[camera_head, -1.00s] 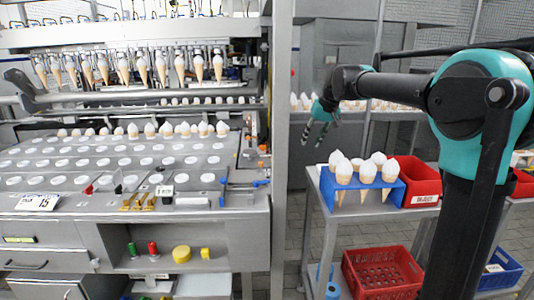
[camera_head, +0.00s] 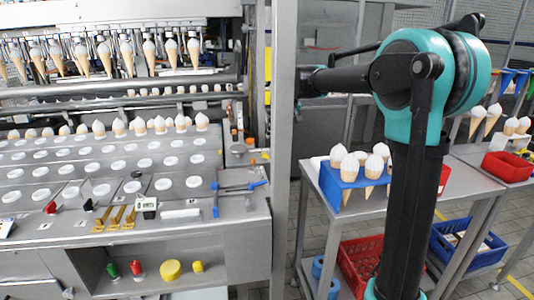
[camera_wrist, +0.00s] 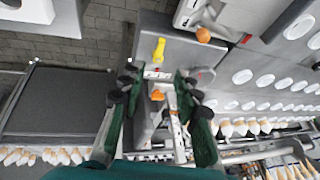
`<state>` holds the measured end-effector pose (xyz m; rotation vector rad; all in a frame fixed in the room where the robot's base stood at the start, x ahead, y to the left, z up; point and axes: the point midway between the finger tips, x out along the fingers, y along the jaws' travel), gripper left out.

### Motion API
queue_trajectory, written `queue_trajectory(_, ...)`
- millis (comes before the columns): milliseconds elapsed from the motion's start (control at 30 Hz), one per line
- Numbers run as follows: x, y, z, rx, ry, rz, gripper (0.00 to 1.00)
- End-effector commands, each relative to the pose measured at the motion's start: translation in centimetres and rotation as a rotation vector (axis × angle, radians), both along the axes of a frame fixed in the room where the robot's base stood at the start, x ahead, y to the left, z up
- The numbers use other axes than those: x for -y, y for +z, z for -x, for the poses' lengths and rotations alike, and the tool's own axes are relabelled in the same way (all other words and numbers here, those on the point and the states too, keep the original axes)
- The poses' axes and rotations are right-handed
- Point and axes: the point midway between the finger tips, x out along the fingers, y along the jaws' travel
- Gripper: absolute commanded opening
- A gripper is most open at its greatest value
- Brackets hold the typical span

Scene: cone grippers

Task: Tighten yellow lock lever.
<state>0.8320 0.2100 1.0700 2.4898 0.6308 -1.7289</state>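A yellow lever (camera_wrist: 160,49) stands on a grey machine surface in the wrist view, just beyond my fingertips and roughly centred between them. My gripper (camera_wrist: 153,82) is open, its dark green fingers with black pads spread apart. Nothing is held between them, and the lever looks apart from both fingers. An orange knob (camera_wrist: 157,95) shows between the fingers. In the head view my gripper is hidden behind the grey post (camera_head: 285,150), and I cannot make out the lever there.
The machine with cone holders (camera_head: 100,175) fills the left of the head view. A cart at right holds a blue cone rack (camera_head: 345,183), with a red crate (camera_head: 362,258) below. An orange knob (camera_wrist: 203,35) and a grey machine part (camera_wrist: 215,15) lie near the lever.

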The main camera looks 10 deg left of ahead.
Motion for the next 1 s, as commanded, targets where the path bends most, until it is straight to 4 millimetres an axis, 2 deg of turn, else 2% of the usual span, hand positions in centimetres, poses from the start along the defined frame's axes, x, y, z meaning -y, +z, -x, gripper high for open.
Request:
queue_trajectory(300,-2.0,-5.9,-1.9,0.0,0.002,0.0,0.33)
queue_trajectory(500,-2.9,-8.7,-2.8,0.0,0.0,0.0,0.33)
queue_trajectory(700,-3.4,-10.2,-3.3,0.0,0.0,0.0,0.33)
queue_trajectory(1000,-3.5,-10.4,-3.4,0.0,0.001,0.0,0.33)
